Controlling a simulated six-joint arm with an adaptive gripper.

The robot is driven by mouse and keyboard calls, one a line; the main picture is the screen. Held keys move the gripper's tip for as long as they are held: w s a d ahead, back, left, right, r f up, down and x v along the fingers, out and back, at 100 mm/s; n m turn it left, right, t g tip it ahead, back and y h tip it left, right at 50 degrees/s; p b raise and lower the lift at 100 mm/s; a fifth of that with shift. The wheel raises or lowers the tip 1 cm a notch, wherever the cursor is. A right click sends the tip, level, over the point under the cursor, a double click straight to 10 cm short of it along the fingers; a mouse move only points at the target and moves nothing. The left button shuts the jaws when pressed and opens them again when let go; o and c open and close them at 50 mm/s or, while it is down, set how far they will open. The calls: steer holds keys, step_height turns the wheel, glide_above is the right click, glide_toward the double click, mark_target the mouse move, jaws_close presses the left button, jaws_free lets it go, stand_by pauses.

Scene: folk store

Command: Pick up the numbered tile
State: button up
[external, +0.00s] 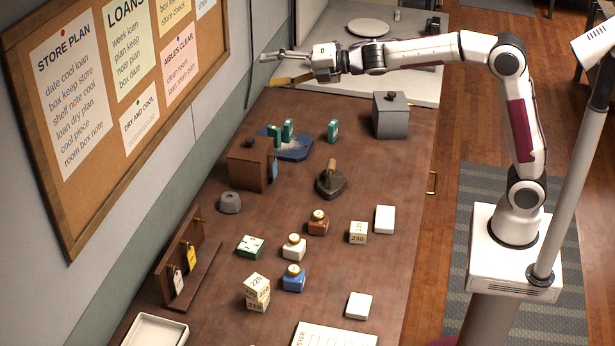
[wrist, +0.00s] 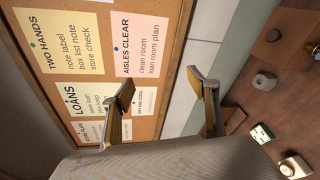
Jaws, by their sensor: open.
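My gripper (external: 272,69) is open and empty, raised at the back left near the wall in the external view. In the wrist view, my gripper (wrist: 160,88) has its two fingers well apart, with the board behind them. A small green-and-white tile (external: 250,246) with dark marks lies on the table, far from my gripper. It also shows as a green-edged tile (wrist: 262,132) at the right of the wrist view. Its marks are too small to read. Cream blocks bear numbers: one block (external: 358,233) reads 230, and a stack (external: 257,291) reads 220 and 210.
Ink-type jars, white (external: 293,247), blue (external: 293,278) and brown (external: 318,222), stand near the tile. A wooden box (external: 250,165), a dark stamp-like tool (external: 331,181) and a grey box (external: 390,116) stand farther back. A cork board (external: 100,120) borders the left side.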

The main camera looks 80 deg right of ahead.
steer(key=w+a+f+n+y, duration=0.4)
steer(key=w+a+n, duration=0.1)
steer(key=w+n, duration=0.25)
steer(key=n+g+y, duration=0.7)
steer(key=n+g, duration=0.1)
steer(key=n, duration=0.8)
glide_above(254, 238)
steer(key=w+d, duration=0.6)
step_height(254, 238, down, 21)
steer(key=s+f+n+g, duration=0.2)
steer(key=f, duration=0.2)
steer(key=s+f+n+g, duration=0.2)
steer(key=f, duration=0.3)
steer(key=s+f+n+g, duration=0.2)
steer(key=f, duration=0.3)
steer(key=shift+s+a, duration=0.2)
steer(key=shift+s, duration=0.15)
steer(key=shift+a+f, duration=0.1)
steer(key=shift+x, duration=1.2)
steer(key=shift+a, duration=0.1)
